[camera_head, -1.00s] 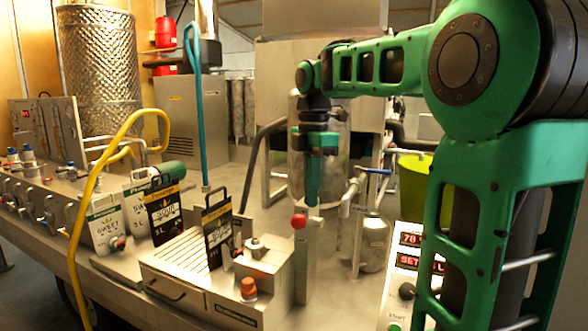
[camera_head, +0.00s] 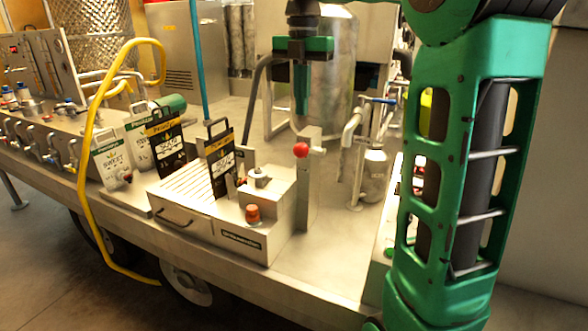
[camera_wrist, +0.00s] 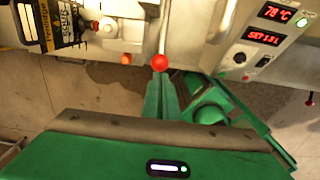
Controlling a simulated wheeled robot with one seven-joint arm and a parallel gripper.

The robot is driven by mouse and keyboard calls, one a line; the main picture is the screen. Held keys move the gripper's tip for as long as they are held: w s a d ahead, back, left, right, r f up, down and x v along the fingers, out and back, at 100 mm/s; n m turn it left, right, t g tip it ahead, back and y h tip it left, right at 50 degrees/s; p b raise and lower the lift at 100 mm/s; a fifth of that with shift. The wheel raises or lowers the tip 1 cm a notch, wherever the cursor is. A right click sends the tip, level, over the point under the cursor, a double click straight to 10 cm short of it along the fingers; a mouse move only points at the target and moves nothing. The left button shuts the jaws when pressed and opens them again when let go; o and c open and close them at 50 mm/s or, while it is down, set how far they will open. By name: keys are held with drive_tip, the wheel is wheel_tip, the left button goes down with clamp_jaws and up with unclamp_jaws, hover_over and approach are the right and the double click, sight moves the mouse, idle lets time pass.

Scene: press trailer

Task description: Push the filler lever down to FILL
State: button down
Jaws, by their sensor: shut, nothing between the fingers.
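The filler lever's red ball knob (camera_head: 301,150) stands at the top of a metal post on the filler, right of centre in the head view. In the wrist view the knob (camera_wrist: 160,62) lies just beyond the fingertips, with its rod running away from it. My gripper (camera_head: 301,112) points down with its green fingers closed together. In the head view its tips show above the knob with a small gap; contact is not visible. The gripper (camera_wrist: 164,80) also shows in the wrist view. A FILL marking is not legible.
The filler box (camera_head: 240,220) carries an orange knob (camera_head: 252,213) and a black-handled pouch (camera_head: 220,165). A steel tank (camera_head: 330,85) stands behind the gripper. A valve pipe (camera_head: 355,125) is right of the lever. A display panel (camera_wrist: 265,40) is at the wrist view's right.

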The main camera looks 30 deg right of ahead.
sight(300, 145)
drive_tip(key=shift+f, duration=3.85)
drive_tip(key=shift+s+a+f, duration=0.15)
drive_tip(key=shift+a+f, duration=0.05)
drive_tip(key=shift+f, duration=0.45)
drive_tip(key=shift+s+a+f, duration=0.1)
drive_tip(key=shift+a+f, duration=0.05)
drive_tip(key=shift+f, duration=0.5)
drive_tip(key=shift+s+a+f, duration=0.1)
drive_tip(key=shift+a+f, duration=0.05)
drive_tip(key=shift+f, duration=0.95)
drive_tip(key=shift+s+a+f, duration=0.1)
drive_tip(key=shift+f, duration=0.95)
drive_tip(key=shift+r, duration=0.15)
drive_tip(key=shift+w+r, duration=0.1)
drive_tip(key=shift+r, duration=4.9)
drive_tip(key=shift+f, duration=0.1)
